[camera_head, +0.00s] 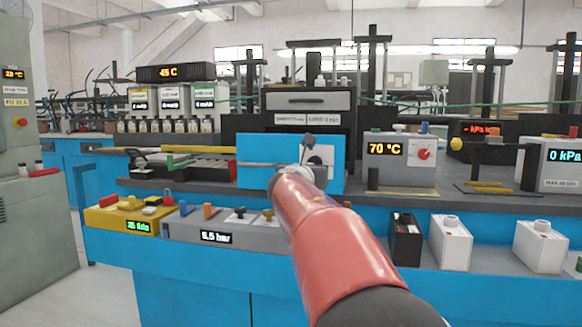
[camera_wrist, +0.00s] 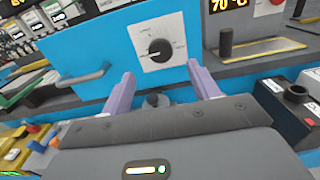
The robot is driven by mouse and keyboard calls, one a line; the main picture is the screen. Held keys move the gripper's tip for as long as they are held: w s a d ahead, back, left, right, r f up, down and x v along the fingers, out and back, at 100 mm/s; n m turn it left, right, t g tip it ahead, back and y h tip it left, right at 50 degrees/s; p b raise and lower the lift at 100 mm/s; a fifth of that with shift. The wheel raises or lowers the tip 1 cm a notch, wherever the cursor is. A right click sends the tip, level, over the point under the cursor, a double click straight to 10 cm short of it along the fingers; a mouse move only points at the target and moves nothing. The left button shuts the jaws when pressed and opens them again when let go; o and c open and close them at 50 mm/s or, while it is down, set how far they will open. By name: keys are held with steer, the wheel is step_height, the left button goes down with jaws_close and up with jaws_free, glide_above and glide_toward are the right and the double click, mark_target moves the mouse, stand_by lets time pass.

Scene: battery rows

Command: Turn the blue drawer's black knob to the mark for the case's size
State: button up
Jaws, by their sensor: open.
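The blue drawer (camera_head: 255,152) stands on the grey bench in the head view, its front facing me. In the wrist view the blue front (camera_wrist: 100,45) carries a white dial plate (camera_wrist: 143,32) with a round black knob (camera_wrist: 160,49). Small marks surround the knob, too small to read. My gripper (camera_wrist: 163,85) is open and empty, its two pale purple fingers below the knob in the picture, apart from it. In the head view my arm partly covers the dial. A black case (camera_head: 404,240) and white cases (camera_head: 450,242) (camera_head: 540,247) stand at the right; I cannot tell which one sets the size.
A bar handle (camera_wrist: 85,78) sticks out of the drawer front left of the dial. A 70 °C box (camera_head: 400,158) stands close to the right. A yellow box (camera_head: 125,218) and a grey pressure box (camera_head: 215,232) sit at the bench's front left.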

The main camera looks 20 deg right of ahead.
mark_target(315, 163)
steer(key=p+x, duration=0.2)
steer(key=x, duration=0.5)
steer(key=shift+w+d, duration=0.25)
steer(key=shift+w, duration=0.1)
steer(key=shift+c, duration=0.3)
steer(key=c, duration=0.9)
